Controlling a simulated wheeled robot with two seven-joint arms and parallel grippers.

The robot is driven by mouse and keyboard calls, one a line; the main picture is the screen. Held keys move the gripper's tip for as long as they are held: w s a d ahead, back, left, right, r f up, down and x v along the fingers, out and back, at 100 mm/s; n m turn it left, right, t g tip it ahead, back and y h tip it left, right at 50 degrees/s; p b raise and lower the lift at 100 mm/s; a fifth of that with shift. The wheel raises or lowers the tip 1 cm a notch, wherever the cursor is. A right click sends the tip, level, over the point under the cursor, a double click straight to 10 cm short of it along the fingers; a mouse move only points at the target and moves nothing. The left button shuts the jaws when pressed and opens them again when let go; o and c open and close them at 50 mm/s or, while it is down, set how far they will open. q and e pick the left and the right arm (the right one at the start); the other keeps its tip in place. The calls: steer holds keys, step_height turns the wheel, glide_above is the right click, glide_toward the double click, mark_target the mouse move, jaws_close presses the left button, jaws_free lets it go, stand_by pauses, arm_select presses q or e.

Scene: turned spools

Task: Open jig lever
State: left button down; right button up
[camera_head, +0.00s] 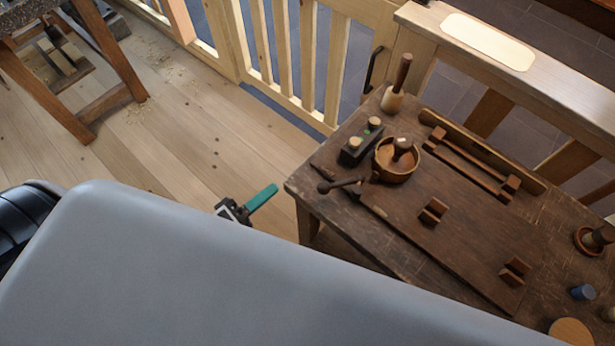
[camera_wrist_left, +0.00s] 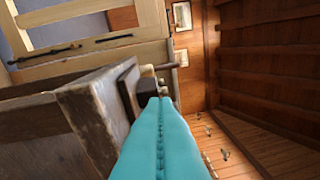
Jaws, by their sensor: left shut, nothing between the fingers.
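The jig lever (camera_head: 341,185) is a dark bar with a round knob at its left end. It lies near the left end of the jig board (camera_head: 455,240), which has two dark V-shaped blocks (camera_head: 433,211) on it. My left gripper (camera_head: 272,190) has teal fingers, shut and empty, off the table's left edge and apart from the lever. In the left wrist view the closed fingers (camera_wrist_left: 160,102) point toward the table's edge and a dark piece beside it that I cannot identify. My right gripper is out of view.
The worktable (camera_head: 560,220) carries a wooden bowl (camera_head: 397,160), a dark plane-like tool (camera_head: 360,143), a mallet (camera_head: 397,85) and a rail rack (camera_head: 470,165) behind the jig. A slatted wooden gate (camera_head: 310,60) stands beyond.

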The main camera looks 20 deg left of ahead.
mark_target(341, 183)
arm_select(q)
steer(key=p+x, duration=0.1)
steer(key=x, duration=0.8)
steer(key=shift+w+d+r+p, duration=0.1)
steer(key=shift+w+p, duration=0.1)
steer(key=shift+p, duration=0.1)
steer(key=shift+s+d+f+p, duration=0.2)
steer(key=shift+s+d, duration=0.15)
steer(key=shift+d, duration=0.25)
steer(key=shift+s+d+f+p, duration=0.2)
steer(key=shift+s+d, duration=0.2)
steer(key=shift+d, duration=0.15)
steer(key=shift+s+d+f, duration=0.1)
steer(key=shift+s+d, duration=0.25)
steer(key=shift+s, duration=0.1)
